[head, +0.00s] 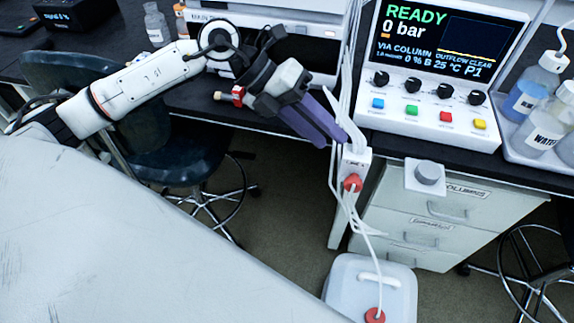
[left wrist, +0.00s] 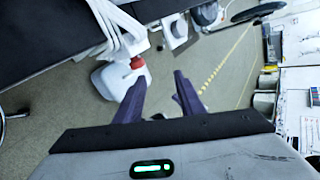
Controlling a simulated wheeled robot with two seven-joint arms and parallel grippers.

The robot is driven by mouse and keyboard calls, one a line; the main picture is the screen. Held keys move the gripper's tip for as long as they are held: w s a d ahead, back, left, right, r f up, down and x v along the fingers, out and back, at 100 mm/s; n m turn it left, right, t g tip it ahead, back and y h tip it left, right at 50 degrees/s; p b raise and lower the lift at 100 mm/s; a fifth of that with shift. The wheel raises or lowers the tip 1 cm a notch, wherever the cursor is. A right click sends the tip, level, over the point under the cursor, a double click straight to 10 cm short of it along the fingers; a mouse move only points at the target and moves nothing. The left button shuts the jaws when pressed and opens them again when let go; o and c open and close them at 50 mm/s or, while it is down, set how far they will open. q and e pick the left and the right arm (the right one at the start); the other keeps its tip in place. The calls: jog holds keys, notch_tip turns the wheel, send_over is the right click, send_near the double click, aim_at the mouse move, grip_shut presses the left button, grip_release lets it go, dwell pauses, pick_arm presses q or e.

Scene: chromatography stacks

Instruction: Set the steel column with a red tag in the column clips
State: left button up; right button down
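My left gripper (head: 336,138) reaches in from the left over the bench edge, its purple fingers pointing down and right toward the white tubing. In the left wrist view its fingers (left wrist: 160,78) stand apart with only floor between them, so it is open and empty. A small red piece (head: 238,95) with a brassy end shows just left of the gripper body. I cannot tell whether it belongs to the steel column. I cannot make out the steel column or the column clips; the gripper covers part of the bench front. My right gripper is in neither view.
The instrument (head: 445,70) reading READY, 0 bar stands on the bench. White tubing runs down to a white floor container (head: 345,270) with a red cap. A drawer unit (head: 430,230) labelled COLUMNS is below. Bottles (head: 525,103) stand at right. A dark chair (head: 165,150) is behind my arm.

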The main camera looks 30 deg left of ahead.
pick_arm(q)
jog(key=s+d+r+n+t+h, duration=0.1)
jog(key=s+d+r+n+h, duration=0.15)
jog(key=d+h, duration=0.65)
jog(key=a+f+n+t+y, duration=0.3)
jog(key=f+n+t+y, duration=0.35)
jog(key=n, duration=0.55)
jog(key=a+f+n+t+y, duration=0.2)
jog(key=f+n+t+y, duration=0.4)
jog(key=n, duration=0.6)
jog(key=s+f+n+g+y, duration=0.2)
jog(key=s+f+n+g, duration=0.4)
jog(key=s+f, duration=0.8)
notch_tip(320, 180, down, 3)
jog(key=shift+a+f+g, duration=0.1)
jog(key=shift+a+g, duration=0.25)
jog(key=shift+g, duration=0.5)
jog(key=shift+s+n+y, duration=0.1)
jog(key=shift+n+y, duration=0.15)
